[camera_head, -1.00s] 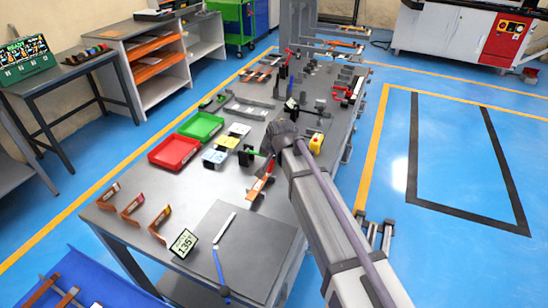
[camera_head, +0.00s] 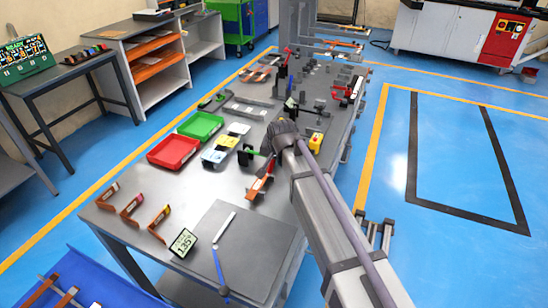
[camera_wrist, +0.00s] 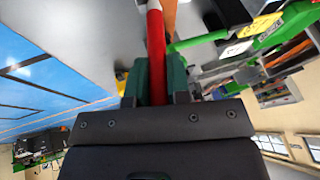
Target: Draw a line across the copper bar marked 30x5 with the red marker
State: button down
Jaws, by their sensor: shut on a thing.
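My gripper (camera_wrist: 157,88) is shut on the red marker (camera_wrist: 156,50), which points away from my wrist in the wrist view. A copper bar (camera_head: 259,189) with a pale label lies on the workbench just below my gripper in the head view. Its marking is too small to read. An orange-brown strip that looks like this bar (camera_wrist: 170,14) shows beside the marker's far end. I cannot tell whether the marker touches it.
Bent copper pieces (camera_head: 131,207) stand at the bench's left edge. A red bin (camera_head: 173,152) and a green bin (camera_head: 201,125) lie beyond them. A yellow object (camera_head: 315,141) is right of my wrist. A 135° sign (camera_head: 183,243) and a grey mat (camera_head: 255,245) are at the front.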

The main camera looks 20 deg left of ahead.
jog(key=shift+w+a, duration=0.15)
jog(key=shift+a, duration=1.45)
dwell(2.1)
notch_tip(320, 180, up, 7)
jog(key=p, duration=0.7)
dwell(0.5)
